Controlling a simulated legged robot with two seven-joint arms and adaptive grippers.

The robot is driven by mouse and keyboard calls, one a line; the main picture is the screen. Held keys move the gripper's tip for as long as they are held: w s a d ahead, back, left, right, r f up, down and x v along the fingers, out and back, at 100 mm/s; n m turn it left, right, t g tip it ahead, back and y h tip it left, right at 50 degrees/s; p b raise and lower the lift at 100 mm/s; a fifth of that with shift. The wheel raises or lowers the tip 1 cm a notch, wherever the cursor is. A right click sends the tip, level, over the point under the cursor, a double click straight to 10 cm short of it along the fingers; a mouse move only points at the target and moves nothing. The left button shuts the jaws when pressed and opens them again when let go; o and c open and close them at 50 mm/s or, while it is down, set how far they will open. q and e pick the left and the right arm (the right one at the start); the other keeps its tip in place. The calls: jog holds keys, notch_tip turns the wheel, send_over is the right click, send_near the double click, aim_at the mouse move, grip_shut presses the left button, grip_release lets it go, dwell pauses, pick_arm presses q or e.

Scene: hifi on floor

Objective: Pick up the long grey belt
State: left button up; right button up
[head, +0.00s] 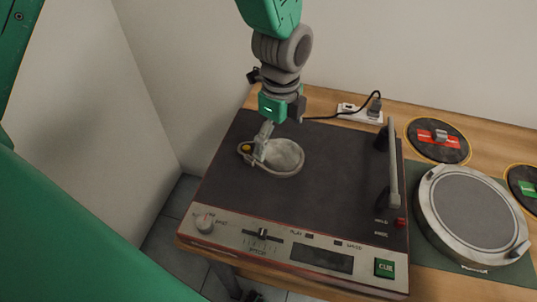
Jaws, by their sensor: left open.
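The long grey belt (272,174) appears as a thin loop around the pale round hub (287,155) and a small yellow-topped pulley (246,148), on the dark top of the deck (322,170). My left gripper (260,157) points down from above, between the pulley and the hub. Its fingers are open and look close to the belt, but contact cannot be told. The fingers hide part of the belt and the hub's left edge. My right gripper is not in view.
A power strip (360,113) lies behind the deck. A wall rises at the left.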

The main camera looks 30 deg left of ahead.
aim_at(279, 151)
pick_arm(q)
jog(key=f, duration=0.4)
jog(key=shift+s+d+f, duration=0.15)
jog(key=shift+d+f, duration=0.05)
jog(key=shift+f, duration=0.1)
jog(key=shift+d+f, duration=0.1)
jog(key=shift+d, duration=0.2)
jog(key=shift+a, duration=0.35)
jog(key=c, duration=0.8)
